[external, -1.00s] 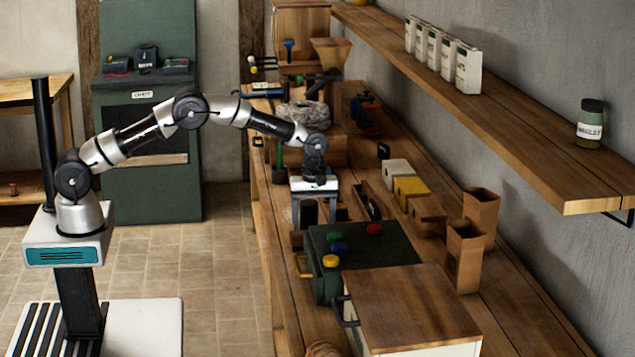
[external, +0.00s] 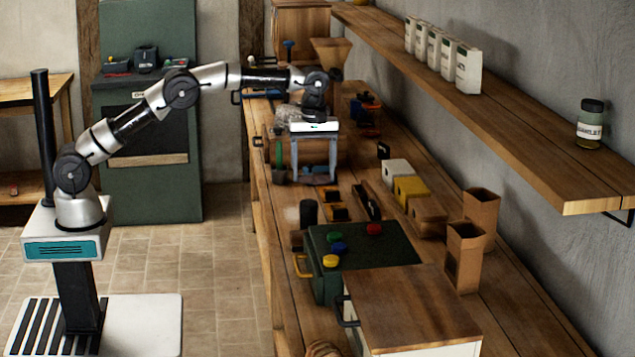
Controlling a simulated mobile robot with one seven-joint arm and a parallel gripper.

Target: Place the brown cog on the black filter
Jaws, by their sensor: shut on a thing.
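My gripper (external: 315,180) hangs above the middle of the workbench, fingers down and spread wide. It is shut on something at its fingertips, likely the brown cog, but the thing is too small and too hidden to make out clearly. A dark upright cylinder (external: 308,213) stands on the bench below my gripper, behind the green box. It may be the black filter, but I cannot tell for sure. A long dark piece (external: 366,202) lies on the bench to its right.
The green box (external: 352,285) carries coloured knobs. A wood-topped white box (external: 412,310) stands in front of it. Small white and yellow boxes (external: 411,190) and open brown boxes (external: 464,257) line the wall side. A small green plant (external: 279,160) stands left of my gripper. A shelf (external: 500,100) overhangs the right.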

